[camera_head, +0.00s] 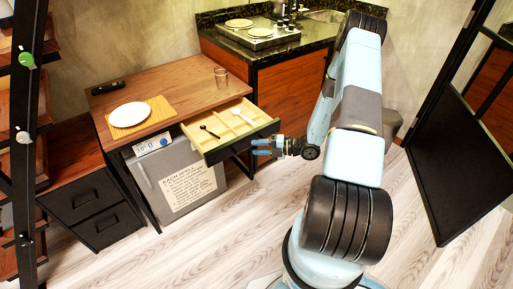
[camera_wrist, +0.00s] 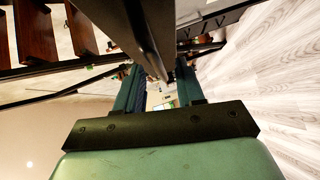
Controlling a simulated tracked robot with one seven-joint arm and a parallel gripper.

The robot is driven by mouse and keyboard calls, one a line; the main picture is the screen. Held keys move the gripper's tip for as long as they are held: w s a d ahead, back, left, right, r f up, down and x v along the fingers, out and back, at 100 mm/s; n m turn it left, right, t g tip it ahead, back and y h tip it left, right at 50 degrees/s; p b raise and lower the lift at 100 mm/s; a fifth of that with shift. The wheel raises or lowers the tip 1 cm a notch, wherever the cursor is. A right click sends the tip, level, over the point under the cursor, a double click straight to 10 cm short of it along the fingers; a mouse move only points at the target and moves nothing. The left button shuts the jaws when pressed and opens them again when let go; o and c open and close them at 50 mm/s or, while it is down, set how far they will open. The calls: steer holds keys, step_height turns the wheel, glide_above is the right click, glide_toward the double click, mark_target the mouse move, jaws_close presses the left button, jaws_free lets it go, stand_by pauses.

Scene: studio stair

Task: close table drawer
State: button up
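The table (camera_head: 170,90) has a brown wooden top. Its drawer (camera_head: 228,130) is pulled out, with a pale divided inside and a dark front panel (camera_head: 243,141). A black utensil (camera_head: 209,131) and a white utensil (camera_head: 244,118) lie in the drawer. My gripper (camera_head: 256,147) is at the drawer front's right part, in front of it; I cannot tell whether it touches. In the wrist view my gripper's two fingers (camera_wrist: 160,92) are apart, with a dark bar close ahead, likely the drawer front.
A plate (camera_head: 130,114) on a yellow mat, a glass (camera_head: 221,77) and a black object (camera_head: 108,88) are on the table. A small fridge (camera_head: 178,180) stands below. A black drawer unit (camera_head: 93,208) is at left, a counter (camera_head: 270,75) behind. The floor in front is clear.

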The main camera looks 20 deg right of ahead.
steer(key=shift+x, duration=0.95)
steer(key=shift+c, duration=0.5)
jaws_close()
